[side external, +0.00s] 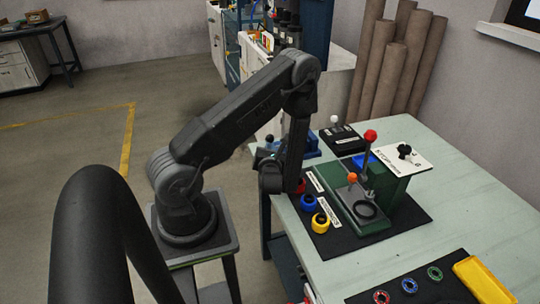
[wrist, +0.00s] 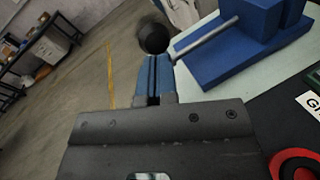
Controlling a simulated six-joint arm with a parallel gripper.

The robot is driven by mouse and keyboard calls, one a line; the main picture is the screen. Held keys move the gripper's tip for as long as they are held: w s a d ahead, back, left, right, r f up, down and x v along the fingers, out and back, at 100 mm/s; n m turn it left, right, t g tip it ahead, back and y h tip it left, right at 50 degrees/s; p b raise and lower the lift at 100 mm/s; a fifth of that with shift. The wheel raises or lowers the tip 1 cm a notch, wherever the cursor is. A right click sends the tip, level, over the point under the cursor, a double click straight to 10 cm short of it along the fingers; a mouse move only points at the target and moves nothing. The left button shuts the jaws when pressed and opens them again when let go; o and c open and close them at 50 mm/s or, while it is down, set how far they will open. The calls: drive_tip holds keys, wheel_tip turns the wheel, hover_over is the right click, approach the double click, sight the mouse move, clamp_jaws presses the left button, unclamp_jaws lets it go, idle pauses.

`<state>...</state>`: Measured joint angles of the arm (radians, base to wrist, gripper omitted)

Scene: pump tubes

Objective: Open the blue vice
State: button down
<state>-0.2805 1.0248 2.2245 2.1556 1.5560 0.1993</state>
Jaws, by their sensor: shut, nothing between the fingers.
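The blue vice (wrist: 236,45) is at the upper right of the wrist view, on the edge of the pale table. A grey rod (wrist: 207,39) runs left from its body towards a black ball knob (wrist: 153,36). In the side view the vice (side external: 311,146) is partly hidden behind my arm. My gripper (wrist: 153,60) is shut and empty, with its fingertips just below the knob in the picture. I cannot tell whether they touch it. The fingertips are hidden in the side view.
A green fixture (side external: 364,202) with red and orange ball levers stands on a black mat (side external: 408,222). Red, blue and yellow rings lie by the table's left edge.

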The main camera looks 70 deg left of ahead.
drive_tip(key=shift+a+r+n+g+h, duration=0.3)
drive_tip(key=shift+a+r+h, duration=0.6)
drive_tip(key=shift+a+r, duration=0.3)
drive_tip(key=a+r+n+h, duration=0.1)
drive_tip(key=a+h, duration=0.6)
drive_tip(key=a, duration=0.3)
drive_tip(key=shift+g, duration=0.4)
drive_tip(key=shift+a, duration=0.1)
wheel_tip(320, 180, up, 10)
hover_over(267, 138)
drive_tip(key=s+a, duration=0.1)
drive_tip(key=s, duration=0.3)
drive_tip(key=shift+s+r, duration=0.15)
drive_tip(key=shift+s, duration=0.05)
drive_tip(key=shift+n, duration=0.3)
